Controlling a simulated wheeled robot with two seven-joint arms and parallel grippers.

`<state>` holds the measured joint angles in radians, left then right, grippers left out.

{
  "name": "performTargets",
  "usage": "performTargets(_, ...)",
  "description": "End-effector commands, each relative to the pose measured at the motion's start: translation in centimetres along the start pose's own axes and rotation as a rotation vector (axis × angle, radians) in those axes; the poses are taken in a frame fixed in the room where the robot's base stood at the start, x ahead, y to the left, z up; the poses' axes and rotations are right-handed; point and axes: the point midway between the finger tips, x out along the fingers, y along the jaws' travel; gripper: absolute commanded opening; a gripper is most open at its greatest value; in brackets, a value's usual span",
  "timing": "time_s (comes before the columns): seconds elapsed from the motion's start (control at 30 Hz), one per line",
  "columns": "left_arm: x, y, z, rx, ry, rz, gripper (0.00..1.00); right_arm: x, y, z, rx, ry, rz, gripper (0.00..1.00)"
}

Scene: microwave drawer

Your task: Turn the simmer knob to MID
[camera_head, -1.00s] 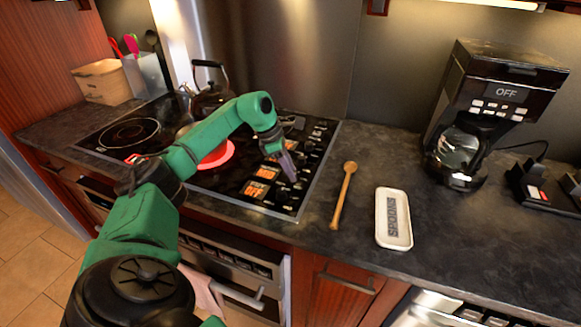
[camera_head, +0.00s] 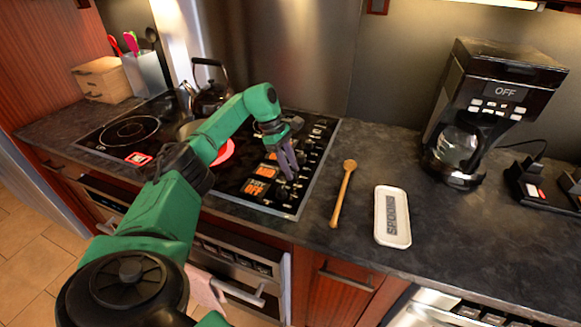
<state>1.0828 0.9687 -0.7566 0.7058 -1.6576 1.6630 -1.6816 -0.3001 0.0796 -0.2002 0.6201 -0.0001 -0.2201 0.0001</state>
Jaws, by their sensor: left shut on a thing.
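The black cooktop (camera_head: 235,196) has a column of dark knobs (camera_head: 283,193) along its right side, with small orange displays (camera_head: 255,188) beside them. One display seems to read OFF; the knob labels are too small to read, so I cannot tell which is the simmer knob. My left gripper (camera_head: 289,172) points down over the knob column and is shut on a knob, which its fingers mostly hide. My right gripper is not in view.
A red-glowing burner (camera_head: 224,152) and a kettle (camera_head: 209,96) are left of the gripper. A coffee maker (camera_head: 487,105) stands farther right.

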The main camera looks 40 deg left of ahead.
Motion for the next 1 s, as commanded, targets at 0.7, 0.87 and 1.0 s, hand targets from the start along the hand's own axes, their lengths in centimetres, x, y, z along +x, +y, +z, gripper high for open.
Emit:
performTargets(0.7, -0.4, 0.1, 0.0, -0.001, 0.000, 0.003, 0.66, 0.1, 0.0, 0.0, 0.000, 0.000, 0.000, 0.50)
performTargets(0.87, -2.8, 0.1, -0.1, -0.001, -0.001, 0.007, 0.66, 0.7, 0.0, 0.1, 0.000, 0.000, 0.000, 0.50)
performTargets(1.0, -7.1, 0.2, 0.1, -0.001, -0.003, 0.010, 0.66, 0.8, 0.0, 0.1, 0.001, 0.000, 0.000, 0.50)
